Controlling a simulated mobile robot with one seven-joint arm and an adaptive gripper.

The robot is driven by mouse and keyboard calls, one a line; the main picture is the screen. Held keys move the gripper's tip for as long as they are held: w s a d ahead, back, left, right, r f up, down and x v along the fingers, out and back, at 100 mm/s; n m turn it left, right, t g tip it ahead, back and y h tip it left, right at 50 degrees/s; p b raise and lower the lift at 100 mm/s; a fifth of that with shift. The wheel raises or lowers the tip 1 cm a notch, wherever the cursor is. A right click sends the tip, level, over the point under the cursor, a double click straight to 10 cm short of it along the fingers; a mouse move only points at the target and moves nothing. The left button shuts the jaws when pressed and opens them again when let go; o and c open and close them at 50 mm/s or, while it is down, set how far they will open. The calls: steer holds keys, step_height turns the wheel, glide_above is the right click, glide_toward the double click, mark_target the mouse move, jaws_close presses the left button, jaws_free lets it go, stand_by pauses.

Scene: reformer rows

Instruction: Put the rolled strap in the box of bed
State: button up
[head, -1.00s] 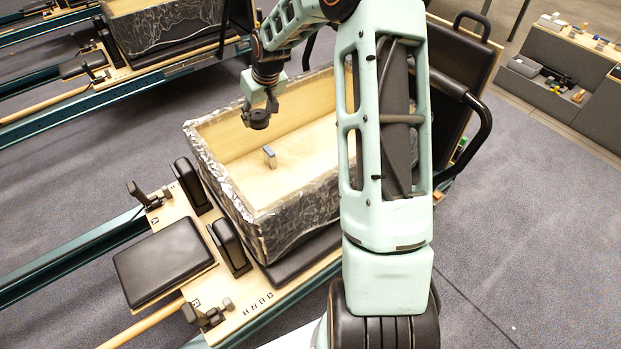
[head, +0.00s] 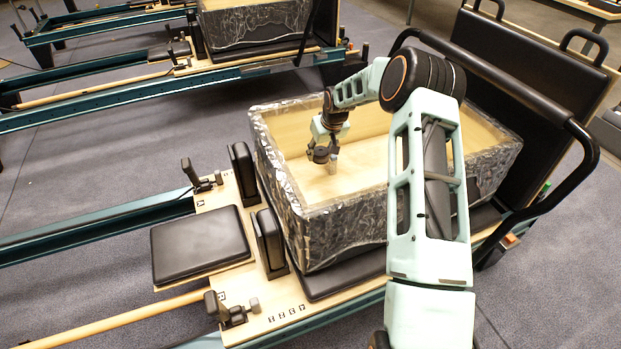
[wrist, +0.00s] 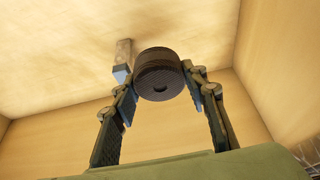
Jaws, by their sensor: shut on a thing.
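The rolled strap (wrist: 160,75) is a dark, ribbed roll. In the wrist view it sits between the fingertips of my gripper (wrist: 158,88), which is shut on it. In the head view my gripper (head: 323,150) hangs inside the outline of the bed's box (head: 340,232), over the left part of its floor. The box is open-topped, with pale wood inside and dark crinkled wrapping outside. I cannot tell whether the strap touches the floor.
The box stands on the bed's carriage, with black shoulder pads (head: 270,241) and a headrest (head: 200,245) at its left. A black bar (head: 530,90) and upright padded board rise at its right. Another bed with a similar box (head: 255,22) stands behind.

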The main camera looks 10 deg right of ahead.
steer(key=b, duration=0.2)
glide_above(300, 180)
steer(key=s, duration=0.1)
steer(key=f, duration=0.4)
steer(key=d+f, duration=0.1)
steer(key=f, duration=0.1)
steer(key=shift+s, duration=0.15)
steer(key=shift+a+f+b, duration=0.15)
steer(key=shift+f+b, duration=0.15)
steer(key=shift+f, duration=0.6)
steer(key=shift+a+f+b, duration=0.15)
steer(key=shift+f+b, duration=0.1)
steer(key=shift+f, duration=0.65)
steer(key=shift+f, duration=0.25)
steer(key=o, duration=1.2)
steer(key=shift+c, duration=0.2)
steer(key=shift+r, duration=0.15)
